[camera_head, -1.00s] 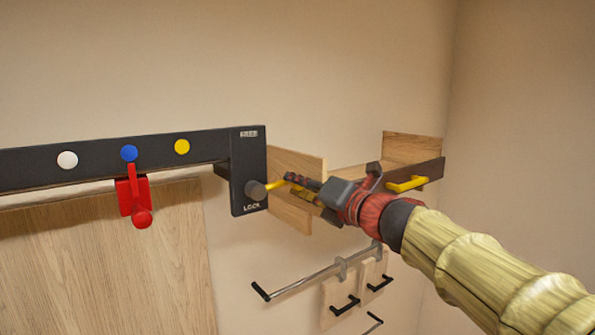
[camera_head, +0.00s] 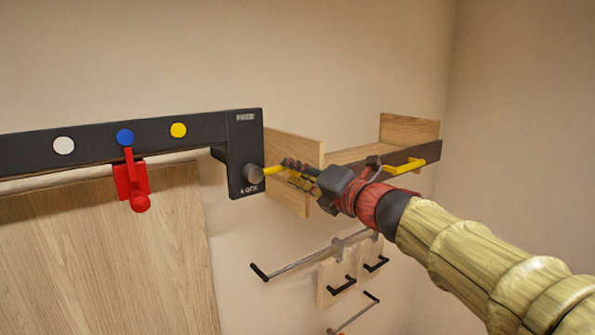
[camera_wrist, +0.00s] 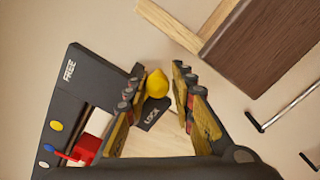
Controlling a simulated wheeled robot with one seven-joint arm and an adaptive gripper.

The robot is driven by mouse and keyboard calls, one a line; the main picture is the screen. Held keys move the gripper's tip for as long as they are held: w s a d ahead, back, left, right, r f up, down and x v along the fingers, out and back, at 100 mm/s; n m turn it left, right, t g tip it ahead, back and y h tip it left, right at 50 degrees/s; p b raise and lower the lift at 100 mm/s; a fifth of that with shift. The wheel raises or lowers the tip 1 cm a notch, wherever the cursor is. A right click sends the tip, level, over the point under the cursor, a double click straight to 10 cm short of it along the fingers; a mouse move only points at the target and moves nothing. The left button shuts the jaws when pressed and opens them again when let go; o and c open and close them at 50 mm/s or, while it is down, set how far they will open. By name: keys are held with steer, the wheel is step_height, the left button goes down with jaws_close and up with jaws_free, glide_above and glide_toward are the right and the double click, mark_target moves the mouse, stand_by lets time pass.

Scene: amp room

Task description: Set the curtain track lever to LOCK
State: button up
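The curtain track lever is a yellow handle (camera_head: 273,171) on a grey round hub (camera_head: 253,174), on the black end plate (camera_head: 243,141) of the track. The plate reads FREE at its top and LOCK at its bottom. The handle points right, roughly level, towards my gripper (camera_head: 290,171). In the wrist view, the lever's yellow end (camera_wrist: 157,84) sits between the two spread fingers of my gripper (camera_wrist: 158,76), with a visible gap on the right side. Contact on the left side is unclear.
The black track (camera_head: 90,147) carries white, blue and yellow dots. A red carriage (camera_head: 131,182) hangs under the blue one. A wooden panel (camera_head: 110,255) is below. A wooden shelf with a yellow handle (camera_head: 405,166) stands right, close behind my gripper. A rail (camera_head: 305,262) with black-handled boards hangs below.

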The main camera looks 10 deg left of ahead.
steer(key=o, duration=0.3)
steer(key=shift+a+f, duration=0.15)
steer(key=shift+a, duration=0.2)
steer(key=shift+s+d, duration=0.1)
steer(key=shift+d, duration=0.25)
steer(key=v, duration=1.1)
steer(key=shift+s+d, duration=0.15)
